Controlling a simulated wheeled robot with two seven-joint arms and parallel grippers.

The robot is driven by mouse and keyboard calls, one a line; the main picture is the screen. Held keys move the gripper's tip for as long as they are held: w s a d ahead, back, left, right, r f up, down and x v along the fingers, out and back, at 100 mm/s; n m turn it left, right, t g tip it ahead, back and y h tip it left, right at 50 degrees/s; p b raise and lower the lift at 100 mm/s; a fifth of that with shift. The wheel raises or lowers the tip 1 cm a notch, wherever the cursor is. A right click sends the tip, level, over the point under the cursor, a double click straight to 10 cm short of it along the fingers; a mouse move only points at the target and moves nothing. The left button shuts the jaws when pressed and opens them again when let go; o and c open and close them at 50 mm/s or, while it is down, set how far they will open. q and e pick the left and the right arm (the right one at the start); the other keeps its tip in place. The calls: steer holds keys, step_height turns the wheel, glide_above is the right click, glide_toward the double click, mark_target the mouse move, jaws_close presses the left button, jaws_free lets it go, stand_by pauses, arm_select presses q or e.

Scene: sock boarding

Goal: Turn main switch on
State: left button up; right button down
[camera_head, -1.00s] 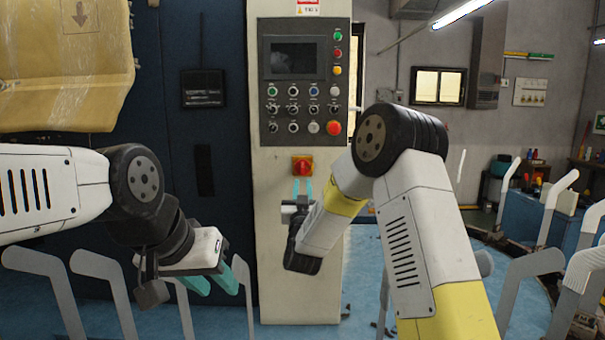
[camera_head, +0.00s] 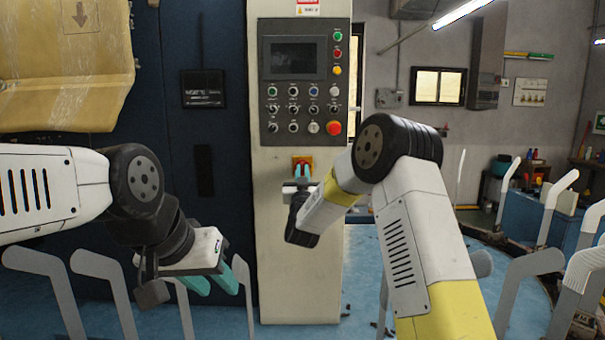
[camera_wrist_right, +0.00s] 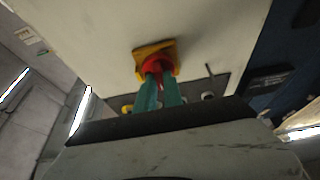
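The main switch is a red rotary knob on a yellow plate (camera_head: 302,159), set low on the pale control column. My right gripper (camera_head: 302,173) is in front of it, its teal fingers pointing up toward it and covering part of the knob. In the right wrist view the red knob (camera_wrist_right: 153,65) sits on its yellow plate (camera_wrist_right: 141,52). The fingertips of my right gripper (camera_wrist_right: 160,78) are at the knob with a gap between them; whether they touch it I cannot tell. My left gripper (camera_head: 218,281) is open and empty, low at the left.
Above the switch is a control panel (camera_head: 304,84) with a dark screen, several buttons and a red emergency button (camera_head: 334,128). A wrapped yellowish bundle (camera_head: 60,60) hangs at the upper left. Grey sock boards (camera_head: 535,262) stand along the front on both sides.

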stand_by(0.4)
steer(key=m+h, duration=0.1)
steer(key=m, duration=0.2)
steer(key=m+h, duration=0.2)
steer(key=m, duration=0.1)
steer(key=shift+a+m, duration=0.15)
steer(key=shift+m, duration=0.15)
steer(key=m+g+h, duration=0.1)
steer(key=m, duration=0.2)
steer(key=m+g+h, duration=0.1)
steer(key=m, duration=0.2)
steer(key=shift+r+h, duration=0.1)
steer(key=shift+h, duration=0.3)
steer(key=m+g, duration=0.1)
steer(key=m, duration=0.1)
steer(key=m+g+h, duration=0.1)
steer(key=m, duration=0.2)
steer(key=shift+a+r, duration=0.1)
steer(key=shift+m+g, duration=0.9)
steer(key=shift+m, duration=1.5)
steer(key=c, duration=1.7)
jaws_free()
steer(key=shift+c, duration=0.2)
